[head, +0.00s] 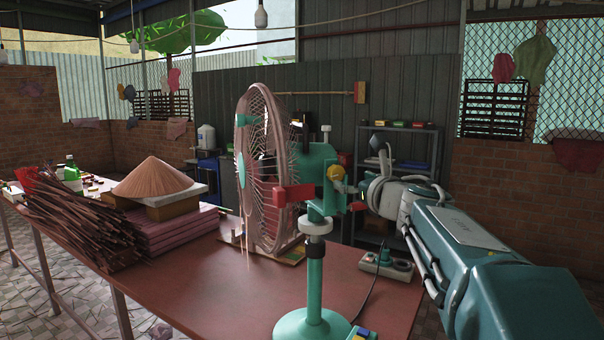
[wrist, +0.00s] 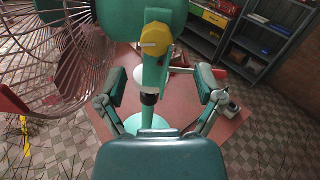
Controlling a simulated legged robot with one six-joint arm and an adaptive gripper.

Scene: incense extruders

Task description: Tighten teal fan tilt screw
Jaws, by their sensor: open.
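The teal fan (head: 317,160) stands on the table, with a pinkish wire cage facing left. It has a teal post and a round teal base (head: 312,325). A yellow knob (head: 335,172), which looks like the tilt screw, sits on the side of the bracket below the motor. In the wrist view the yellow knob (wrist: 156,38) is at top centre. My gripper (wrist: 162,82) is open, its two teal-padded fingers spread apart and empty. The knob appears above and between the fingers, not touched. In the head view my arm comes from the right and the fingertips are hard to make out.
The reddish table (head: 215,290) carries bundled sticks (head: 85,220), a conical hat (head: 152,177) and a power strip (head: 387,264) with a cable. The fan's wire cage (wrist: 65,55) lies close on the left in the wrist view. Shelves (head: 400,150) stand behind.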

